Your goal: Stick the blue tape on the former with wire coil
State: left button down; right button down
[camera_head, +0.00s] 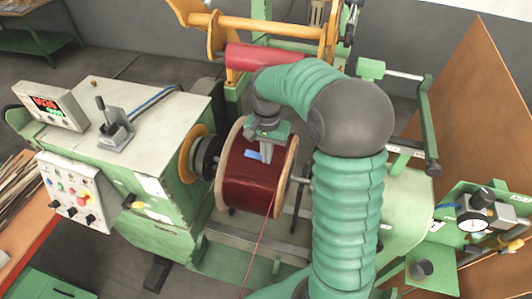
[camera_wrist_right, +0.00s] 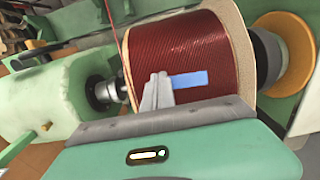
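The former with wire coil (camera_head: 250,181) is a wide drum of dark red wire between pale end flanges, mounted on the winding machine. It fills the top of the right wrist view (camera_wrist_right: 185,50). My right gripper (camera_head: 266,148) is above the drum's near upper side, fingers pointing at the wire. In the right wrist view its fingers (camera_wrist_right: 155,95) are together, at one end of the short blue tape (camera_wrist_right: 190,80). The tape (camera_head: 252,155) lies along the red wire; whether it touches is unclear. The fingers hide its near end. My left gripper is not in view.
The green machine cabinet (camera_head: 150,190) with a control panel stands left of the drum. An orange guide frame (camera_head: 265,27) and red roller (camera_head: 265,57) are behind. A green stand with a gauge (camera_head: 472,222) is at right. A red wire (camera_head: 258,245) runs down from the drum.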

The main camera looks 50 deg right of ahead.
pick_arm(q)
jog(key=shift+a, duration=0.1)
pick_arm(e)
jog(key=c, duration=2.1)
grip_release()
jog(key=shift+s+a, duration=0.1)
jog(key=shift+s, duration=0.05)
jog(key=o, duration=0.5)
jog(key=shift+s+r, duration=0.1)
jog(key=shift+s, duration=0.1)
jog(key=shift+c, duration=0.2)
jog(key=shift+s+r, duration=0.1)
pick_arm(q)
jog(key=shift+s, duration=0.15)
pick_arm(e)
jog(key=o, duration=0.6)
jog(key=shift+w, duration=0.35)
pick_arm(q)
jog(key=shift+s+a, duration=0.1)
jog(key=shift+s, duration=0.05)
pick_arm(e)
jog(key=shift+s, duration=0.15)
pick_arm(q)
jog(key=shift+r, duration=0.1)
